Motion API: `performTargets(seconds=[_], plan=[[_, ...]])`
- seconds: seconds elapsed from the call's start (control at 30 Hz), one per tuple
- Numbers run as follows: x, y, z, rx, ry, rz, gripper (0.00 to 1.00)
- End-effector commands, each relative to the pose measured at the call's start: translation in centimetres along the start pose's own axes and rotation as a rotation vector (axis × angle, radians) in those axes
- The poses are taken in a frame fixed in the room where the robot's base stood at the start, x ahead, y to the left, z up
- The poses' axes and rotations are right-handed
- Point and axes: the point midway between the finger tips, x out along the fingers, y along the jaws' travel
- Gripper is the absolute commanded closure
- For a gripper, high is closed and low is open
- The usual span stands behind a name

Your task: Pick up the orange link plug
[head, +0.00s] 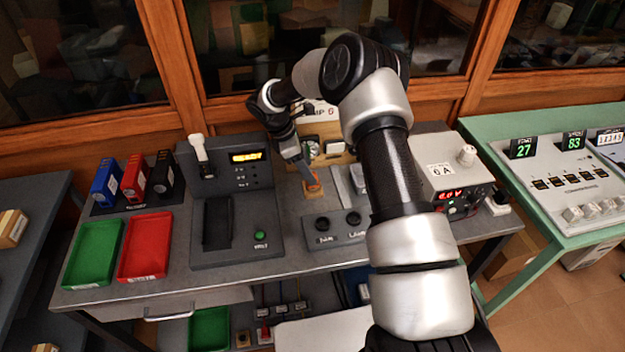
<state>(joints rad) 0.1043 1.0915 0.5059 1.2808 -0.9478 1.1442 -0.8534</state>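A small orange piece (313,183), which looks like the link plug, is at the middle of the grey bench, just behind a dark panel with two round sockets. My gripper (307,176) points down at it from above and overlaps its upper left side in the head view. The fingers are small and dark here, so I cannot tell whether they touch the plug or whether they are open or shut. Part of the plug is hidden behind the fingertips.
A dark console (240,200) with a yellow display stands left of the gripper. Green (93,250) and red (146,246) trays lie further left. A power supply (455,180) stands right, partly behind my arm. A wooden-framed window is behind the bench.

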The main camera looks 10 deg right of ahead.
Motion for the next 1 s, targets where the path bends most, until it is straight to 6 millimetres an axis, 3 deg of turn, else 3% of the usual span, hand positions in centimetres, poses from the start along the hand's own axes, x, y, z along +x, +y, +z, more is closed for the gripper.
performTargets(seconds=[0.2,0.47,0.73,1.0], plan=[[2.8,0.1,-0.3,0.002,0.001,0.000,0.45],[3.2,0.1,-0.3,0.003,0.001,0.001,0.45],[3.2,0.1,-0.3,0.002,0.001,0.001,0.88],[3.0,0.1,-0.2,0.002,0.000,0.002,0.90]])
